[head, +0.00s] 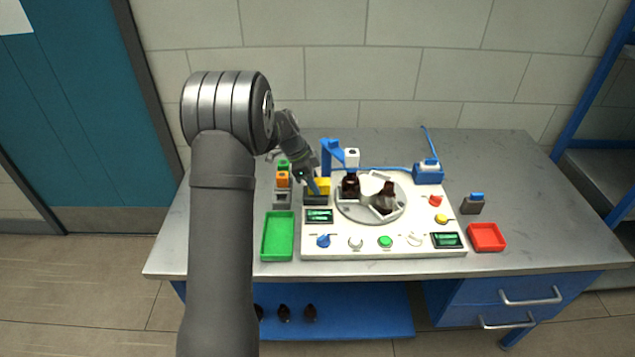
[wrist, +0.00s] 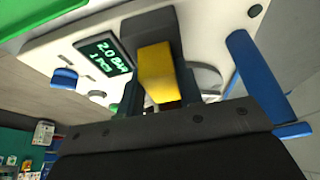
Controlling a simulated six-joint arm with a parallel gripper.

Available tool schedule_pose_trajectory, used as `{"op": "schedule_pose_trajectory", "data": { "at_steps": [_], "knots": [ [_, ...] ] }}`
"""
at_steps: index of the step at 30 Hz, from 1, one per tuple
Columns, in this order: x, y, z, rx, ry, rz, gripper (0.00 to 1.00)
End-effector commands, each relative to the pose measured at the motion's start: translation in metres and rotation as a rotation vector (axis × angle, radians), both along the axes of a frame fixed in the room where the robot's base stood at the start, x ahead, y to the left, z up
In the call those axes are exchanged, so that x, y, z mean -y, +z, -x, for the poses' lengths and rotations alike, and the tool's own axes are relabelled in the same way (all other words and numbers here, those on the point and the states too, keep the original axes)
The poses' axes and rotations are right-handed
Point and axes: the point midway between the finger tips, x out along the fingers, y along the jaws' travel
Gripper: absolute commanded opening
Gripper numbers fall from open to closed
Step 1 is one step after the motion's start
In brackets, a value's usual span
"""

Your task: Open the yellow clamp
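The yellow clamp (head: 322,186) is a small yellow block on a dark base at the left of the white panel. It also shows in the wrist view as a yellow block (wrist: 155,72) close in front of my gripper. My gripper (head: 314,188) points down at the clamp and partly covers it in the head view. In the wrist view dark finger-like parts (wrist: 160,92) stand on both sides of the yellow block. I cannot tell whether they touch it or how wide they are set.
A blue post (head: 327,158) stands close to the right of my gripper, beside a turntable (head: 397,209) with brown bottles. Orange and green blocks (head: 283,179) stand to the left. A green tray (head: 278,236) lies at front left and a red tray (head: 486,237) at right.

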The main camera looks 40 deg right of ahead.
Motion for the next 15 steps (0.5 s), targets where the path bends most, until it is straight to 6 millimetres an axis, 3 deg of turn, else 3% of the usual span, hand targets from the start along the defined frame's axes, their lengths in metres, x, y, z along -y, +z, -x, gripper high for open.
{"op": "schedule_pose_trajectory", "data": {
  "at_steps": [1, 3, 15],
  "knots": [
    [-0.0018, 0.0006, -0.0027, 0.002, 0.004, 0.0, 0.42],
    [-0.0015, 0.0005, -0.0023, 0.001, 0.004, 0.0, 0.53],
    [-0.0031, 0.0093, -0.0039, 0.0, 0.003, 0.001, 0.53]
  ]
}}
